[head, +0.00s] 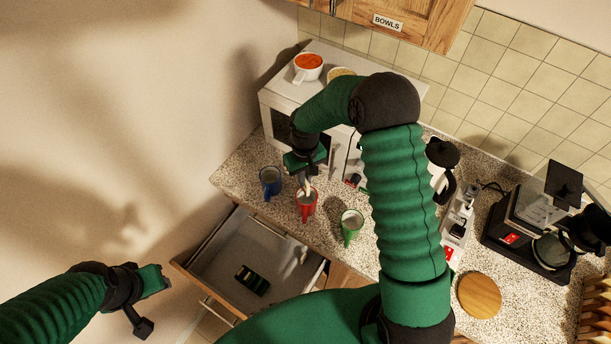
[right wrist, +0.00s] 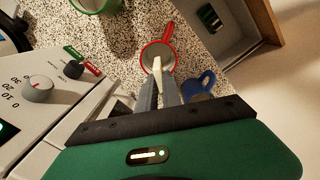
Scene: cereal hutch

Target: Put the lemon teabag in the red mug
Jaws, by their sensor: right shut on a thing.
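The red mug (head: 307,203) stands on the speckled counter between the blue mug (head: 270,182) and the green mug (head: 351,225). My right gripper (head: 306,183) is just above the red mug, pointing down. In the right wrist view its fingers (right wrist: 158,88) are shut on a small pale thing, likely the teabag (right wrist: 157,65); no label is readable. The pale thing overlaps the opening of the red mug (right wrist: 160,47) in that view; I cannot tell how deep it is. My left gripper (head: 150,297) is empty at lower left, away from the counter; its jaws are unclear.
An open drawer (head: 215,262) with a dark box (head: 252,280) juts out below the mugs. A white microwave (head: 280,105) stands behind, bearing a bowl of orange-red food (head: 308,67). A coffee machine (head: 530,235) and round wooden board (head: 479,296) are at right.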

